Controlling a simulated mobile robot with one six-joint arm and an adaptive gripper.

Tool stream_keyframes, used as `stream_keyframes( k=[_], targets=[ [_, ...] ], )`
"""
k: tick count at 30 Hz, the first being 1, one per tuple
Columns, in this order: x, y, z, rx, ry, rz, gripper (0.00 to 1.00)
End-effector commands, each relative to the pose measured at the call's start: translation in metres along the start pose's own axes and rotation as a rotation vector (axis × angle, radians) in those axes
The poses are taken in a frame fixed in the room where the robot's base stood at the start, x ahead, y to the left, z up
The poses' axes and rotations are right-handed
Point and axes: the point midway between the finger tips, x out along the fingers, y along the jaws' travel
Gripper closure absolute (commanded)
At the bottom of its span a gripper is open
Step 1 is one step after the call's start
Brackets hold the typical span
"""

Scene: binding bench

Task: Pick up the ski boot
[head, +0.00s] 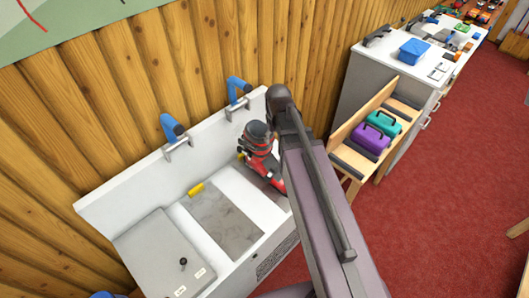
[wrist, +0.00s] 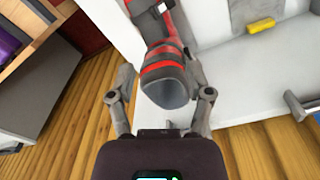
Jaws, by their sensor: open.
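The ski boot (head: 259,147) is red, black and grey and stands on the white bench (head: 147,185) near its right end in the head view. My arm covers part of its right side there, and my gripper is hidden behind the arm. In the wrist view the boot (wrist: 165,70) lies between the two fingers of my gripper (wrist: 163,97), with its open grey cuff toward the camera. The gripper is open, one finger on each side of the cuff. I cannot tell whether either finger touches it.
Two blue clamps (head: 172,127) (head: 238,86) stand at the bench's back edge by the log wall. A yellow block (head: 196,189) lies left of the boot, beside a grey plate (head: 222,218). A wooden bench (head: 348,160) with purple (head: 370,139) and teal cases stands to the right.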

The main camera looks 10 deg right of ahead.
Motion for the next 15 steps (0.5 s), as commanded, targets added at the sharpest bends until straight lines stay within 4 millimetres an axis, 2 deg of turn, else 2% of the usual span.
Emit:
stream_keyframes(
  k=[1,6,12,15],
  targets=[
    [-0.009,0.006,-0.024,-0.034,-0.003,0.000,0.34],
    [-0.011,0.018,-0.069,-0.167,-0.017,-0.004,0.34],
    [-0.008,0.032,-0.116,-0.309,-0.033,-0.011,0.34],
    [-0.007,0.037,-0.132,-0.362,-0.038,-0.014,0.34]
  ],
)
